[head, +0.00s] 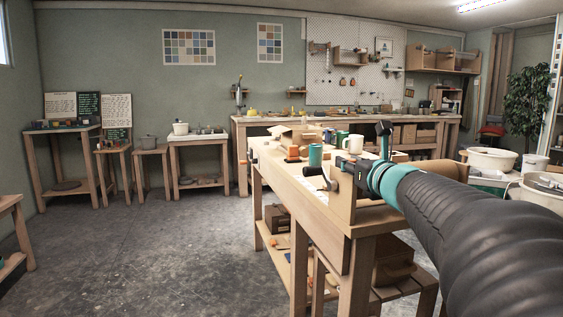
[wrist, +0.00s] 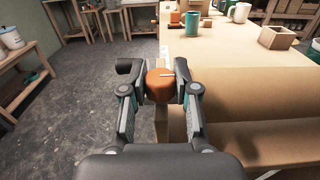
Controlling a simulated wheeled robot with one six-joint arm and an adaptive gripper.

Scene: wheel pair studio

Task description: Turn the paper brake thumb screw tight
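In the wrist view the thumb screw is an orange round knob (wrist: 160,90) with a pale line across its top, beside the bench's left edge. My gripper (wrist: 161,84) has one dark finger on each side of the knob, and both pads appear to touch it. The shaft below the knob is hidden. In the head view my gripper (head: 333,178) is at the near end of the workbench (head: 300,180), beside an upright wooden board (head: 343,198). The knob is not clearly visible there. A brown paper roll (head: 442,171) lies behind my arm.
A teal cup (head: 315,155), a white mug (head: 354,144) and a cardboard box (head: 293,135) stand on the bench. In the wrist view a small wooden box (wrist: 277,37) stands further back. Open concrete floor (head: 160,250) lies left of the bench.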

